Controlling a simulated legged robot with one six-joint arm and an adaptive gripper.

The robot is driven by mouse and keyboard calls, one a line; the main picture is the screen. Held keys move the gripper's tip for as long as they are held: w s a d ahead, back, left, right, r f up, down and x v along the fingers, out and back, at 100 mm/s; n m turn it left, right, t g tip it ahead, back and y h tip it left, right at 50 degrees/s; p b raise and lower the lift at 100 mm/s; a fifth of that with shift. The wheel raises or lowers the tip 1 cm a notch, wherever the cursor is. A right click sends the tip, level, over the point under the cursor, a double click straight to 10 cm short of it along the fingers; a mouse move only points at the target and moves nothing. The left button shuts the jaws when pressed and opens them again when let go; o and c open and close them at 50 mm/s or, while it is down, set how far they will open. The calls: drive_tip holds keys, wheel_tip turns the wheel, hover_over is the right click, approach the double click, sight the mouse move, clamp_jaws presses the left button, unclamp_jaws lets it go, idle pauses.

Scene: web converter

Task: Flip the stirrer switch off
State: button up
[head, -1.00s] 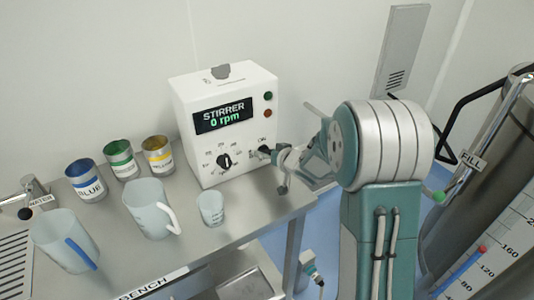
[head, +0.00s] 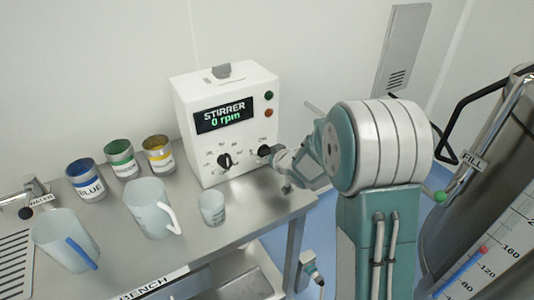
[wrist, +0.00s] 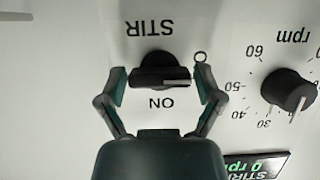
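The white stirrer box (head: 202,160) stands on the bench with its display (head: 222,115) reading "STIRRER 0 rpm". Its black stirrer switch (head: 264,150) is at the lower right of the front panel. In the wrist view, which is upside down, the switch (wrist: 160,76) has its bar lying sideways with a pale line on its right part, between the labels "STIR" and "ON"; a small "O" is at upper right. My gripper (wrist: 161,84) is open, one finger on each side of the bar, with small gaps seeming to show. In the head view my gripper (head: 278,158) is at the panel, its fingers partly hidden.
The rpm knob (head: 224,160) is left of the switch and also shows in the wrist view (wrist: 287,88). A small beaker (head: 212,209), a jug (head: 150,208) and labelled cans (head: 158,155) stand on the bench (head: 245,215). A tank (head: 500,220) is at right.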

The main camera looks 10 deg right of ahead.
drive_tip(key=shift+r, duration=0.1)
idle(0.3)
drive_tip(key=shift+s+d+r, duration=0.1)
drive_tip(key=shift+s+r, duration=0.05)
drive_tip(key=shift+s, duration=0.1)
drive_tip(key=v, duration=1.1)
drive_tip(key=shift+s, duration=0.2)
